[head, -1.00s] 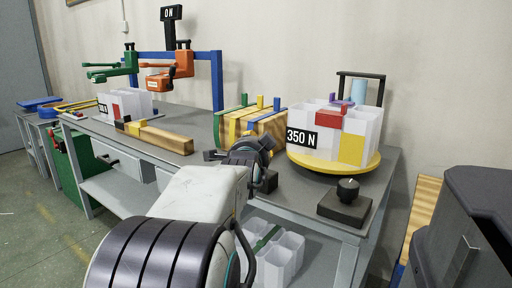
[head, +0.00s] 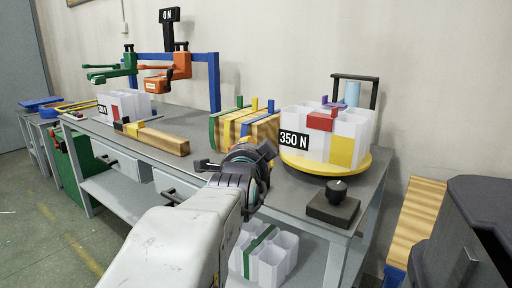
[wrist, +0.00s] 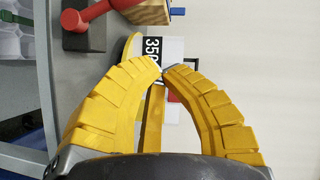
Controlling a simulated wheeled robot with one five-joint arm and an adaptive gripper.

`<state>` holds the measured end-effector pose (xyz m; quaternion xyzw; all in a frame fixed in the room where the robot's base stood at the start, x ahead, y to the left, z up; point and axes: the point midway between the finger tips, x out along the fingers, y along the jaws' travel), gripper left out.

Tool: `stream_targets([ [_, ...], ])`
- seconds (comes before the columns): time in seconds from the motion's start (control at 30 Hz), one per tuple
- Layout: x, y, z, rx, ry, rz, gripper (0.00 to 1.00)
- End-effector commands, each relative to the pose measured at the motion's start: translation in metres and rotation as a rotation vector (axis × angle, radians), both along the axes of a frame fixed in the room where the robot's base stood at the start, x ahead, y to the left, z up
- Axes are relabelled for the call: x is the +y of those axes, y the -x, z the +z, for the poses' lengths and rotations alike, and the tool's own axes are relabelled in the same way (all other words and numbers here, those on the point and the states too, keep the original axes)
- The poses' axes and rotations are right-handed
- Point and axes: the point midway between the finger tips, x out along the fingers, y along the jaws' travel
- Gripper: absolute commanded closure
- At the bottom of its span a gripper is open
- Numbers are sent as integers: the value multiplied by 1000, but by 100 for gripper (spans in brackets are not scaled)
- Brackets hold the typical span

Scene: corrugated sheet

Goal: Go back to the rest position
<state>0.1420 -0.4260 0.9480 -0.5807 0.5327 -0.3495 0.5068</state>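My gripper shows in the wrist view (wrist: 162,68) as two curved yellow fingers. Their tips come together with almost no gap and I see nothing held between them. In the head view my arm reaches forward from the bottom, and its dark wrist end is over the front of the grey bench (head: 292,198). It is in front of the striped wooden block (head: 232,130) and left of the yellow turntable (head: 300,162). The fingers are hard to make out in the head view.
White bins (head: 352,125) labelled 350 N stand on the turntable. A black knob box (head: 335,208) sits at the bench's front right. A wooden beam (head: 165,142) lies left. White bins (head: 272,265) stand on the lower shelf. A dark cabinet (head: 480,220) is at right.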

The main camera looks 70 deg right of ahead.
Motion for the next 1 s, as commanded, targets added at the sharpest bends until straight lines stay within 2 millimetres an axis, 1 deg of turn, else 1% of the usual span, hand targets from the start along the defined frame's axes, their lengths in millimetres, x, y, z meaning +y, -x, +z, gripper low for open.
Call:
stream_targets([
  [0.1, 10, 2, 3, 0, 0, 1, 100],
  [0.23, 17, 3, 3, 0, -1, 1, 100],
  [0.67, 19, 4, 4, 0, -1, 1, 100],
  [0.77, 19, 4, 13, 0, -1, 1, 100],
  [1.0, 19, 4, 52, 0, -1, 1, 100],
])
